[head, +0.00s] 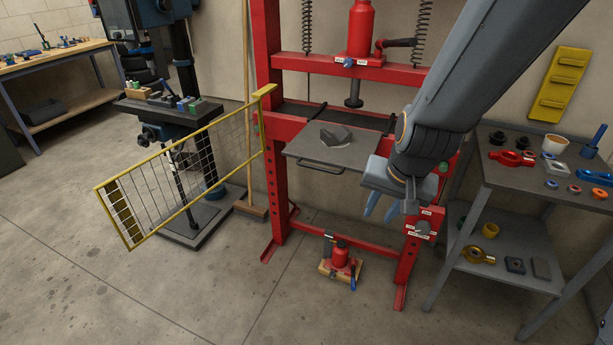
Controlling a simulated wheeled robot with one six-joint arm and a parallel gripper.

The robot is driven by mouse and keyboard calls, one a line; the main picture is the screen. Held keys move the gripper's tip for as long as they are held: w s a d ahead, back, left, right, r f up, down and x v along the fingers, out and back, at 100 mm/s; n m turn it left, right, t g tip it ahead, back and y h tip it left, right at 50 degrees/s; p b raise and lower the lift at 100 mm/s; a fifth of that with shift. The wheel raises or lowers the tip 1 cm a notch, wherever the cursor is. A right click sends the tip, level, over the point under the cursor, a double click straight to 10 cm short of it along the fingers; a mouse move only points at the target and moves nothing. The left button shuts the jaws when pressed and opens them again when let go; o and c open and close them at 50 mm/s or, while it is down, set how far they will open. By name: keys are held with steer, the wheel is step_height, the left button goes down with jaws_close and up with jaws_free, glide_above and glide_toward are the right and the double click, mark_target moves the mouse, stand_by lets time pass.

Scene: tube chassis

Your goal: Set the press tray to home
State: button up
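The press tray (310,151) is a flat grey plate with a dark bar handle (316,166) along its front edge. It sticks out forward from the red press frame (273,195), below the ram (354,92). A dark grey angular block (336,136) lies on it. My gripper (381,208) hangs just right of the tray, in front of the press's right side. Its two pale blue fingers point down, spread apart with nothing between them. My gripper and wrist hide the tray's right end.
A yellow mesh guard (190,165) stands swung out at the left. A red bottle jack (340,255) stands on the floor below. A parts bench (500,178) is at the right. The front floor is clear.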

steer(key=w+a+f+m+t+b, duration=0.4)
steer(key=w+a+m, duration=0.3)
steer(key=w+a, duration=0.5)
steer(key=m+t+h+b, duration=0.3)
steer(key=m+t+h, duration=0.35)
steer(key=m, duration=0.55)
glide_toward(319, 169)
steer(key=w, duration=0.3)
steer(key=x, duration=0.2)
steer(key=p+x, duration=0.1)
steer(key=x, duration=0.2)
steer(key=d+p+x, duration=0.1)
steer(key=x, duration=0.1)
steer(key=shift+w+d+f, duration=0.1)
steer(key=shift+f, duration=0.35)
jaws_close()
